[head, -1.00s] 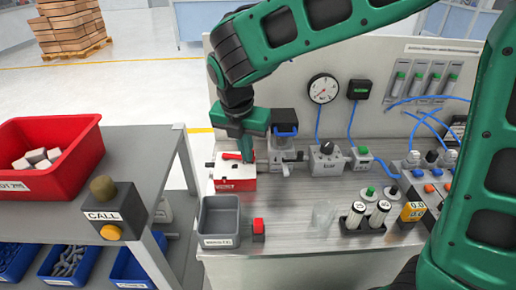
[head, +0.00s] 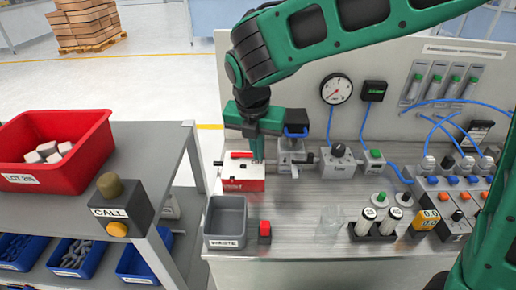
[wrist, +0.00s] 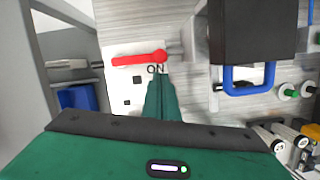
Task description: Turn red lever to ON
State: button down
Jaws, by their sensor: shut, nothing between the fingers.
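The red lever (head: 241,155) lies on top of a white and red box (head: 240,172) at the left of the workbench. In the wrist view the red lever (wrist: 138,60) lies sideways, its round end at the right and its handle pointing left. The black ON mark (wrist: 156,69) is just below the round end. My gripper (head: 256,156) is over the right part of the box, fingers pointing down. In the wrist view my gripper (wrist: 161,80) shows its green fingers together and empty, tips just below the ON mark. I cannot tell whether they touch the box.
A grey fixture with a blue handle (wrist: 249,78) stands close to the right of my gripper. A shelf with a red bin (head: 55,150) stands to the left.

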jog(key=s, duration=0.3)
jog(key=shift+a+r, duration=0.3)
jog(key=shift+a, duration=0.1)
jog(key=v, duration=0.9)
jog(key=shift+d+r, duration=0.2)
